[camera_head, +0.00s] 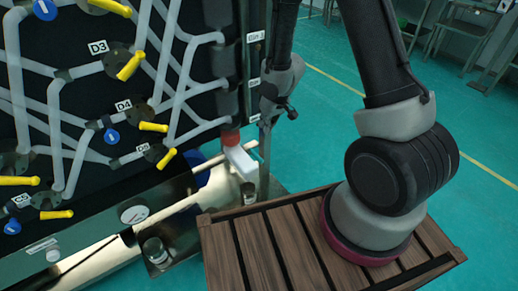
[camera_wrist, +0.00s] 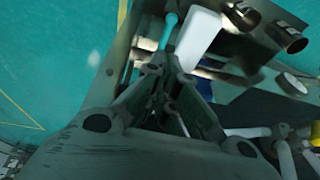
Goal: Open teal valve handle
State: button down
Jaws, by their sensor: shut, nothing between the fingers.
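No handle is clearly teal in the head view. A white block-shaped lever (camera_head: 240,161) hangs below a red collar (camera_head: 230,138) at the panel's lower right corner. The white lever also shows in the wrist view (camera_wrist: 198,38), just ahead and right of my fingertips. My gripper (camera_wrist: 160,72) is shut and empty, close to the lever; contact cannot be told. In the head view, its fingertips are hard to make out.
The dark pipe panel (camera_head: 90,75) carries grey pipes, yellow handles (camera_head: 130,66) and blue knobs (camera_head: 112,136). A round gauge (camera_head: 135,214) sits on the box below. A slatted wooden surface (camera_head: 300,250) lies at front right. Teal floor is open behind my arm.

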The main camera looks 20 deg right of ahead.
jog(key=shift+f, duration=0.1)
jog(key=shift+s+x, duration=0.2)
jog(key=shift+x, duration=2.1)
jog(key=shift+s+x, duration=0.15)
jog(key=shift+x, duration=2.1)
jog(key=shift+s+x, duration=0.2)
jog(key=shift+x, duration=2.1)
jog(key=shift+f, duration=0.2)
